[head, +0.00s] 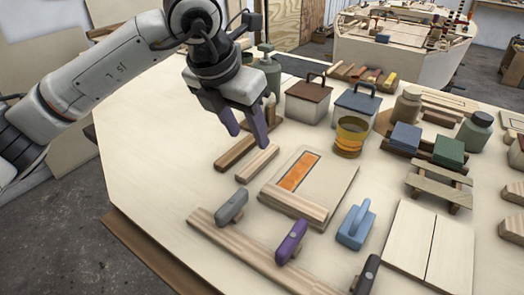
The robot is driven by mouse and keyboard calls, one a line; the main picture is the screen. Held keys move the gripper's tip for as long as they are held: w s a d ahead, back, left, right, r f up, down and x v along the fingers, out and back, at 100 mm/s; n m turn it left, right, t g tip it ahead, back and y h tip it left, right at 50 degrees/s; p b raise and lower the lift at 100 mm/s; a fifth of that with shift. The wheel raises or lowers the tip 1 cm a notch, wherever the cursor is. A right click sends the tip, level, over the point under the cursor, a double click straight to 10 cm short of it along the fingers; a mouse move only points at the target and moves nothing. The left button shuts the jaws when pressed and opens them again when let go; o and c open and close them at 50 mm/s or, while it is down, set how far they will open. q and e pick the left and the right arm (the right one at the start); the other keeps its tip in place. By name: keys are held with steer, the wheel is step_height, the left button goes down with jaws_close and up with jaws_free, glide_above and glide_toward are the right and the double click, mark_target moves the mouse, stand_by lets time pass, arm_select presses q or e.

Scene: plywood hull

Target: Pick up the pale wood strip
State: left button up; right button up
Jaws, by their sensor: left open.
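A short pale wood strip (256,165) lies flat on the pale plywood table, left of the middle. A darker brown strip (234,154) lies parallel to it, just to its left. My left gripper (248,134) comes in from the upper left with its two purple fingers pointing down. The fingers are apart, with nothing seen between them. They appear just above and behind the strips in the picture; the exact height gap is hard to tell. The fingers hide the far part of the brown strip. My right gripper is not in view.
A board with an orange inset (330,178) lies right of the strips. A long wood strip (250,254) with grey and purple handled tools lies in front. Two lidded boxes (308,104) and an amber jar (350,138) stand behind. The table's left part is clear.

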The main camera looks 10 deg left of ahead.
mark_target(258, 159)
arm_select(q)
steer(key=x, duration=0.3)
steer(key=shift+s+f, duration=0.15)
steer(key=shift+f, duration=0.2)
steer(key=p+x, duration=0.1)
steer(key=x, duration=0.4)
steer(key=shift+f, duration=0.1)
steer(key=shift+a, duration=0.1)
steer(key=c, duration=1.1)
steer(key=shift+c, duration=0.2)
